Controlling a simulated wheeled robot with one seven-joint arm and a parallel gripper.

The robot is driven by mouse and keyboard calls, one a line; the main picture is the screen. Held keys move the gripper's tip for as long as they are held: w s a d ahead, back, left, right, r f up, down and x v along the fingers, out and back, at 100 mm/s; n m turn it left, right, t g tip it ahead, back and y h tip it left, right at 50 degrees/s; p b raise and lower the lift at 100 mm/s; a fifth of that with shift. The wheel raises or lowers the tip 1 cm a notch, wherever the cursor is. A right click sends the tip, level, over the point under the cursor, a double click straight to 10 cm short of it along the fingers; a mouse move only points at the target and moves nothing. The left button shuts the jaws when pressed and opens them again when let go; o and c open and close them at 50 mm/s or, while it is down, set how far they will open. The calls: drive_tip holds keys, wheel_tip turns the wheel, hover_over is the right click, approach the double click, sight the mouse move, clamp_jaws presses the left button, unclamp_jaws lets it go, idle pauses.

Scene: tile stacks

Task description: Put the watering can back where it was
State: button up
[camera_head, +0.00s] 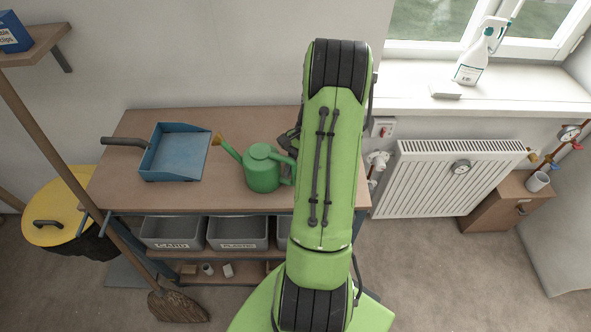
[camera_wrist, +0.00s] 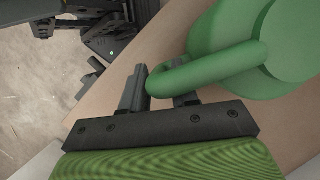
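The green watering can (camera_head: 262,172) stands upright on the wooden workbench (camera_head: 225,197), right of the blue dustpan. Its orange-tipped spout points left and its handle is on the right, towards my arm. In the wrist view the can's body (camera_wrist: 235,40) fills the upper right. My gripper (camera_wrist: 160,90) has one finger on each side of the lower end of the looped handle, with little gap visible, so it looks shut on the handle. In the head view my green arm hides most of the gripper.
A blue dustpan (camera_head: 176,152) lies on the bench's left part. Grey labelled bins (camera_head: 172,233) sit on the shelf below. A broom (camera_head: 175,305) leans in front on the left. A radiator (camera_head: 450,178) and windowsill with a spray bottle (camera_head: 474,62) are at right.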

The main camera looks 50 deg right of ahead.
drive_tip(key=o, duration=0.3)
drive_tip(key=p+v, duration=0.3)
drive_tip(key=v, duration=0.9)
drive_tip(key=w+a+r+n+h, duration=0.2)
drive_tip(key=w+a+r+n, duration=0.15)
drive_tip(key=a+r, duration=0.3)
drive_tip(key=w+a+r+n+h, duration=0.15)
drive_tip(key=a+r+n, duration=0.3)
drive_tip(key=a, duration=0.65)
drive_tip(key=s+a+r+n+t, duration=0.1)
drive_tip(key=s+a+n, duration=0.2)
drive_tip(key=a, duration=0.1)
drive_tip(key=s+a+r+n+t+h, duration=0.1)
drive_tip(key=s+a+n+t, duration=0.1)
drive_tip(key=s+a+n, duration=0.1)
drive_tip(key=s+a+n+t, duration=0.2)
drive_tip(key=s+a+n, duration=0.1)
drive_tip(key=s+a, duration=0.2)
drive_tip(key=shift+s+a+r, duration=0.2)
drive_tip(key=shift+a+r, duration=0.2)
drive_tip(key=shift+a, duration=0.35)
